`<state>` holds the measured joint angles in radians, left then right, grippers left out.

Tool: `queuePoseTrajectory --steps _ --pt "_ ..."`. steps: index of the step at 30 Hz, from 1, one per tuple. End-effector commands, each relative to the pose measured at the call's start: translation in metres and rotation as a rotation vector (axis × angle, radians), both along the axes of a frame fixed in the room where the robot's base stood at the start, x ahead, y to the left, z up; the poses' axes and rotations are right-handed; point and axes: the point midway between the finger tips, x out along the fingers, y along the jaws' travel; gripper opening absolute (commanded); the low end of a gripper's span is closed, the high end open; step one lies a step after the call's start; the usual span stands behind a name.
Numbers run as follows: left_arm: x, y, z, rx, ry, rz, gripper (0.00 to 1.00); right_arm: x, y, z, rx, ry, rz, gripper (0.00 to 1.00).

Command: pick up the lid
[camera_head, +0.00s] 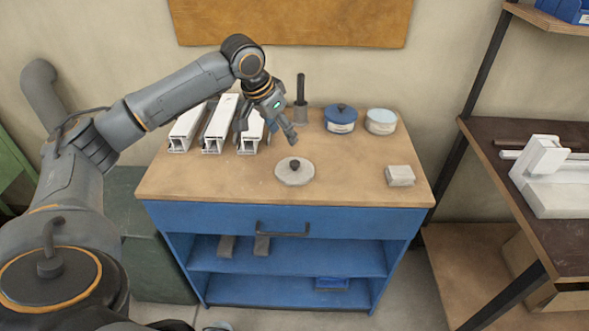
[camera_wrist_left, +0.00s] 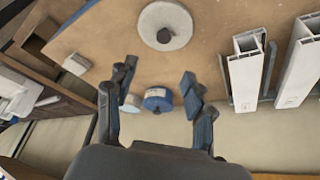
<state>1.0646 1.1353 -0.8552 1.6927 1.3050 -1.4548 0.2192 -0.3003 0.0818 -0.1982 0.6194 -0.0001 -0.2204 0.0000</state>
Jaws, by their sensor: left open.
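The lid (camera_head: 296,178), a round pale grey disc with a dark knob in its middle, lies flat on the wooden top of the bench, near the front middle. It also shows at the top of the left wrist view (camera_wrist_left: 150,22). My left gripper (camera_head: 268,133) is open and empty above the bench, behind the lid and a little to its left in the head view. Its spread fingers (camera_wrist_left: 158,80) show in the left wrist view, apart from the lid. My right gripper is not in view.
A dark upright tool (camera_head: 301,100), a blue tin (camera_head: 340,120) and a pale tin (camera_head: 381,121) stand along the back. A grey block (camera_head: 399,175) lies at right. Bench room around the lid is clear.

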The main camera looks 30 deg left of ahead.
Motion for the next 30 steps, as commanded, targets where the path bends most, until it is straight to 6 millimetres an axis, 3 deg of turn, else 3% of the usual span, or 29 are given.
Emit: queuePoseTrajectory --steps 9,17,25,30 --pt "0.022 -0.006 -0.056 0.0 0.004 -0.001 0.53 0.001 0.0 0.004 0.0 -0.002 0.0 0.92" --pt "0.029 -0.007 -0.076 0.001 0.001 -0.003 0.53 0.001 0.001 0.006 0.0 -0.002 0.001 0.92" --pt "0.037 -0.005 -0.114 0.001 0.003 -0.002 0.53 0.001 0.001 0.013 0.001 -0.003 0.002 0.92" --pt "0.041 -0.005 -0.123 0.002 0.0 -0.002 0.53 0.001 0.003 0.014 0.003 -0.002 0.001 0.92"
